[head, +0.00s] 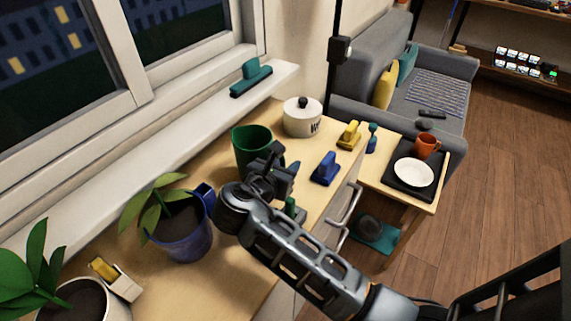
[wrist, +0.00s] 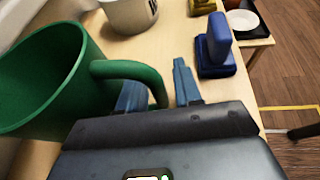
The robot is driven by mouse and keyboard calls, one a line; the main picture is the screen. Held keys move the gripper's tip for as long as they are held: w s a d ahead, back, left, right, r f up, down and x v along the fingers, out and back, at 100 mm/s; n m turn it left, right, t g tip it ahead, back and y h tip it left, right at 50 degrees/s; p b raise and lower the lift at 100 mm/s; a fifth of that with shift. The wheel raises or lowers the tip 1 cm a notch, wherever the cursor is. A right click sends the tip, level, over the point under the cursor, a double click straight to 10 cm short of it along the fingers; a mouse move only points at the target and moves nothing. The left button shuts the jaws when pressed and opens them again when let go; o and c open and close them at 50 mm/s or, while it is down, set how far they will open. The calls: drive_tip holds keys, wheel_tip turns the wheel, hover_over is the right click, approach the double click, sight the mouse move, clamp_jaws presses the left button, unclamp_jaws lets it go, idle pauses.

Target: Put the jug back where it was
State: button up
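The green jug (head: 250,142) stands upright on the wooden counter by the window, behind my gripper (head: 276,168) in the head view. In the wrist view the jug (wrist: 40,75) fills the left side, with its open mouth and its curved handle (wrist: 128,70) facing my gripper. My gripper (wrist: 158,90) is open, with its two blue-grey fingers apart. I cannot tell whether a finger touches the handle. The handle's lower end is hidden by the gripper body.
A white lidded pot (head: 302,118) stands beyond the jug. A blue block-like object (head: 325,168) and a yellow one (head: 349,135) sit to the right. A plant in a blue pot (head: 182,240) stands near left. A side table holds a black tray (head: 398,184) with a plate.

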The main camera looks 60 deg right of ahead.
drive_tip(key=shift+o, duration=0.6)
drive_tip(key=shift+a+r, duration=0.15)
drive_tip(key=v, duration=1.1)
drive_tip(key=shift+a+r, duration=0.2)
drive_tip(key=shift+a, duration=0.1)
